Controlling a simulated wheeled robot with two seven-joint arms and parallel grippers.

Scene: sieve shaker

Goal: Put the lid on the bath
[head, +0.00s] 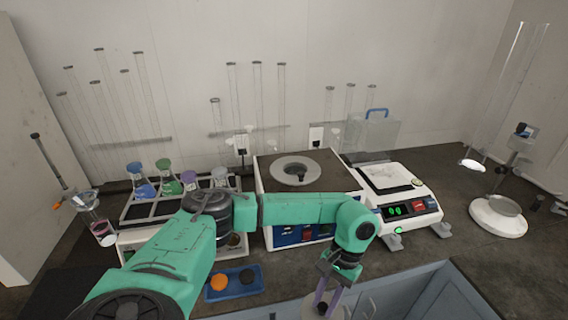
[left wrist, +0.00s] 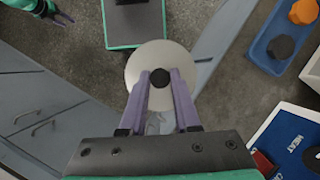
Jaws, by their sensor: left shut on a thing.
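My left gripper (head: 326,298) is shut on the black knob (left wrist: 160,78) of a round pale lid (left wrist: 147,60). In the left wrist view the knob sits between the two purple fingertips. In the head view the lid (head: 318,309) is at the bottom edge, partly cut off, in front of the counter. The bath (head: 335,180) stands on the counter behind my left forearm, which hides part of its front. Its top has a pale ring around a round opening with something dark in it. My right gripper (left wrist: 62,17) shows small at the upper left of the left wrist view.
A blue tray (head: 233,293) with an orange and a black stopper lies left of the lid. A rack (head: 127,209) with coloured flasks stands left of the bath. A balance (head: 405,200) stands close on its right. Glass tubes hang on the wall behind.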

